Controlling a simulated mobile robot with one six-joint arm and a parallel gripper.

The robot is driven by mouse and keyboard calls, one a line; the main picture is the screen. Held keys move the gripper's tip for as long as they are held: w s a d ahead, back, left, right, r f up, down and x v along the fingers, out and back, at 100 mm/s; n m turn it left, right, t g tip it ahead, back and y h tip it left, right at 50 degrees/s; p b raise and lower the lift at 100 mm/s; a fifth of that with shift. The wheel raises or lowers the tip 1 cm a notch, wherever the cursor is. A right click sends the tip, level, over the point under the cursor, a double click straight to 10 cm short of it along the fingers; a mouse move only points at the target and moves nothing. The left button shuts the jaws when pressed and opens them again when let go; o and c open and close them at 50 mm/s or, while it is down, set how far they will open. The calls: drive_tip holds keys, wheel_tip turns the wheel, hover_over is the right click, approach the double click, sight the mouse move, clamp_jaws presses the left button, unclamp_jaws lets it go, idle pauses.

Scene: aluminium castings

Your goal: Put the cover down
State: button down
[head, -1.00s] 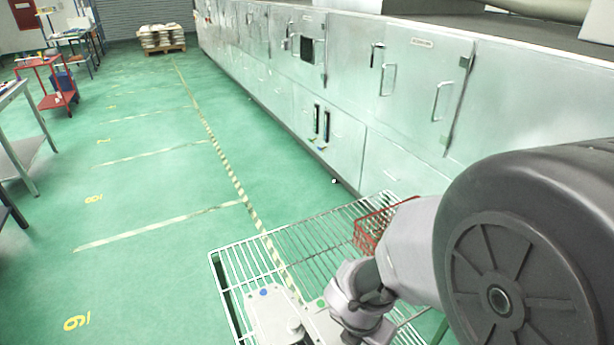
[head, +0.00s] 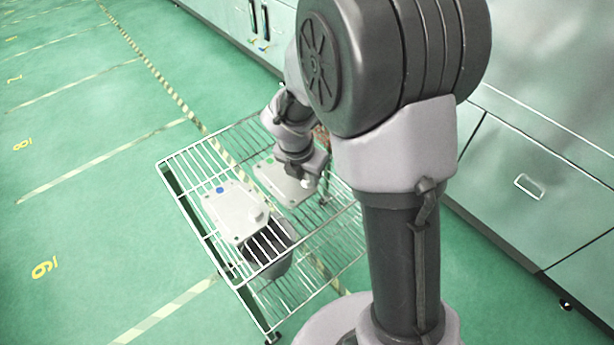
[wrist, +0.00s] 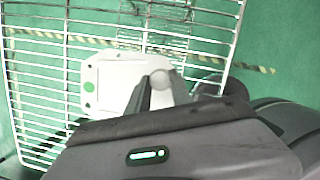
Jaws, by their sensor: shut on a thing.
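The cover in my gripper is a flat pale plate (head: 277,187) with a green dot and a round knob. In the head view it is over the wire rack's top, partly hidden by my wrist. My gripper (head: 306,181) is shut at its knob; the wrist view also shows the fingers (wrist: 152,92) at the knob and the cover (wrist: 103,82) level over the wires. I cannot tell whether it touches the wires.
The wire rack (head: 180,187) has a lower shelf. A dark grey bin (head: 283,262) shows below the blue-dotted cover. A red basket (head: 320,132) is mostly hidden behind my arm. Metal cabinets (head: 530,185) line the right. Green floor lies open to the left.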

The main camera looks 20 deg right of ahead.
drive_tip(key=shift+f, duration=0.15)
drive_tip(key=c, duration=1.1)
unclamp_jaws()
drive_tip(key=shift+c, duration=0.2)
drive_tip(key=s+a+r+m+y+p, duration=0.1)
drive_tip(key=s+r+m+p, duration=0.2)
drive_tip(key=r, duration=0.4)
drive_tip(key=s+a+r+m+t+p, duration=0.1)
drive_tip(key=s+a+r+m, duration=0.15)
drive_tip(key=r+m, duration=0.35)
drive_tip(key=s+a+r+m+y+p, duration=0.15)
drive_tip(key=s+r+m, duration=0.25)
drive_tip(key=r, duration=0.4)
drive_tip(key=s+a+r+m+t+y, duration=0.1)
drive_tip(key=s+a+r+m, duration=0.1)
drive_tip(key=s+m, duration=0.3)
drive_tip(key=s+a+r+m+t+y, duration=0.1)
drive_tip(key=s+m, duration=0.5)
drive_tip(key=m, duration=0.6)
drive_tip(key=shift+a+r+t+p, duration=0.35)
drive_tip(key=shift+r+t, duration=0.05)
drive_tip(key=shift+r, duration=0.45)
